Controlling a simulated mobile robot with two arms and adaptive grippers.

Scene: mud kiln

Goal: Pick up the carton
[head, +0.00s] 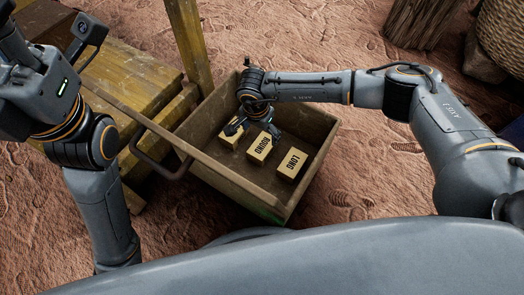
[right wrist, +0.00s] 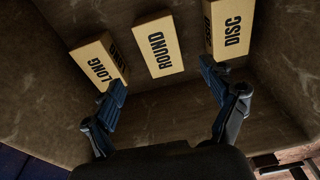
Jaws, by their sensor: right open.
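Several small tan cartons lie in the wooden tray (head: 222,178). The LONG carton (head: 292,165) is at the right in the head view and at the left in the right wrist view (right wrist: 98,62). The ROUND carton (head: 261,148) is in the middle; in the right wrist view (right wrist: 158,46) it lies ahead of and between the fingertips. The DISC carton (right wrist: 228,28) is at that view's right; in the head view (head: 231,133) my gripper partly hides it. My right gripper (head: 254,132) is open and empty above the cartons, fingers spread (right wrist: 163,80). My left gripper's fingers are not clearly visible.
The tray has raised walls and a metal handle (head: 150,165) at its left. A yellowish wooden bench (head: 130,80) with a post (head: 190,45) stands at the left. A log (head: 420,22) and woven basket (head: 505,35) are at the upper right. The tray floor around the cartons is bare.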

